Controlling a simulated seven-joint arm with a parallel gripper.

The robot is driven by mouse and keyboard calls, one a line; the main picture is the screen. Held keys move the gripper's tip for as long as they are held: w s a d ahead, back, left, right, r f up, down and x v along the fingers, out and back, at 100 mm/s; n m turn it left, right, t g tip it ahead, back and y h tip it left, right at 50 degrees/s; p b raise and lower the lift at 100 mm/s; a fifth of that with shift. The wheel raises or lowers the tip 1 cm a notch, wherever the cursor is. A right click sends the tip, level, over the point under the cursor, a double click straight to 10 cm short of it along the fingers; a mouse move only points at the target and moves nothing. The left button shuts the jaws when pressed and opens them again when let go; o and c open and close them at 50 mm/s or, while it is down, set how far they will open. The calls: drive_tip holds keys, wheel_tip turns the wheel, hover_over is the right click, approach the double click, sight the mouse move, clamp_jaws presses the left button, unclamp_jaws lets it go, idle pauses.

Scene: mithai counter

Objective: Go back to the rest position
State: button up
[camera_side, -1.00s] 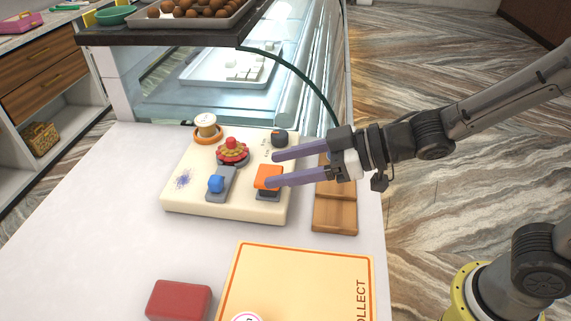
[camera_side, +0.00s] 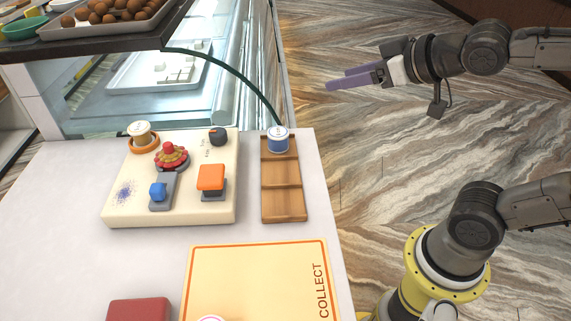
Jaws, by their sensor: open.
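My gripper (camera_side: 338,80) is at the upper right in the side view, out past the counter's right edge and over the marbled floor. Its two purple fingers point left with a gap between them, and nothing is between them. The cream control board (camera_side: 222,211) on the counter carries an orange rocker switch (camera_side: 211,178), a blue-knobbed lever (camera_side: 158,191), a red knob (camera_side: 170,152), a black dial (camera_side: 218,137) and a white-topped round piece in an orange ring (camera_side: 141,133). My gripper is apart from all of these.
A wooden rack (camera_side: 283,204) at the counter's right edge holds a blue-and-white cup (camera_side: 278,141) at its far end. A cream COLLECT mat (camera_side: 258,285) and a red block (camera_side: 138,310) lie in front. A glass display case (camera_side: 120,98) stands behind. Around my gripper is free space.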

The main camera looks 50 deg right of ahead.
drive_tip(key=s+f+g, duration=0.6)
drive_tip(key=s+f, duration=0.2)
drive_tip(key=s, duration=0.4)
